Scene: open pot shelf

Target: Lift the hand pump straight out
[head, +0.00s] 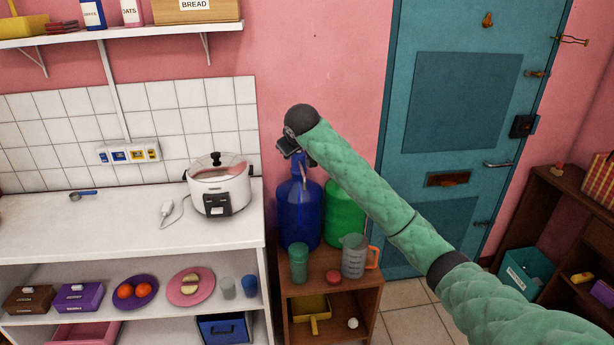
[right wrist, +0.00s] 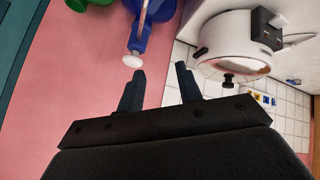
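The blue water bottle (head: 298,215) stands upright on the wooden stand in the head view; its top is partly hidden by my right gripper. The hand pump is mostly hidden there. In the right wrist view the pump shows a white round knob (right wrist: 133,61) and a pale stem at the blue bottle (right wrist: 160,25). My right gripper (right wrist: 161,72) is open and empty, its fingers apart. The knob lies just beyond the left finger's tip in that picture, not between the fingers. In the head view my right gripper (head: 289,147) is above the bottle's neck. My left gripper is not in view.
A green bottle (head: 343,213) stands beside the blue one. A dark green tumbler (head: 298,263), a red round thing (head: 333,277) and a measuring jug (head: 354,256) are in front. A rice cooker (head: 219,187) stands on the counter at left. A teal door (head: 465,110) is at right.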

